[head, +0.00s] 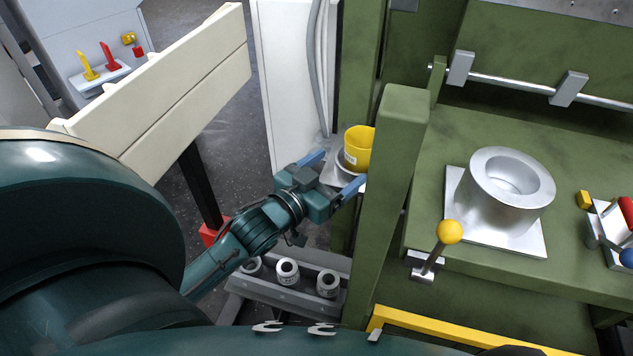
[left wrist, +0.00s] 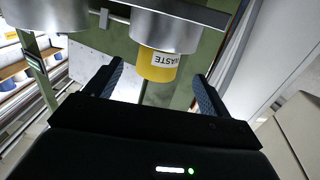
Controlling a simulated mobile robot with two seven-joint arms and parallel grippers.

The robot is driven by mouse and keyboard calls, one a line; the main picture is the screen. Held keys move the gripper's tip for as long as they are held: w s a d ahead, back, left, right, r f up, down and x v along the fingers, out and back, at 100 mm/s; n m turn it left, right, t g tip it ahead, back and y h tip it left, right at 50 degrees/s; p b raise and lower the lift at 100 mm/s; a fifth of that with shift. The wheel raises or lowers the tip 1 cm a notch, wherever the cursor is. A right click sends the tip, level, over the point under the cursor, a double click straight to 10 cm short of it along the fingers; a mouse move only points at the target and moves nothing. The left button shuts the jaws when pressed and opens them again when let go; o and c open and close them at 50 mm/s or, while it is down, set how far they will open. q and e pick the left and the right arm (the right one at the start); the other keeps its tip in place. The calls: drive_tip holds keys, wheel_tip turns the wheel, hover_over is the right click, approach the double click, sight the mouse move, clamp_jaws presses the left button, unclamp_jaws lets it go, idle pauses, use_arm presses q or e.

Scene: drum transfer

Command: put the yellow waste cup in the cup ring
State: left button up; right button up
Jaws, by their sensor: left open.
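The yellow waste cup (head: 358,146) stands beside the green post, partly hidden by it. In the left wrist view the cup (left wrist: 158,66) shows its WASTE label upside down. Its exposed part sticks out of a silver ring (left wrist: 180,32); a silver rim also shows under it in the head view. The cup looks seated in that ring. My left gripper (head: 343,168) is open, its blue fingers pointing at the cup, one toward each side. In the left wrist view the cup appears between the fingertips; contact cannot be told. My right gripper is not in view.
The green post (head: 398,150) stands close right of my left gripper. A lever with a yellow knob (head: 450,232) and a silver cylinder (head: 505,190) are on the green bench. Several white-rimmed cups (head: 287,270) sit in a low rack below. A cream panel (head: 165,95) stands left.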

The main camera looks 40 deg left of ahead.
use_arm(q)
drive_tip(key=s, duration=0.5)
drive_tip(key=shift+s+a+r, duration=0.15)
drive_tip(key=shift+s+a, duration=0.2)
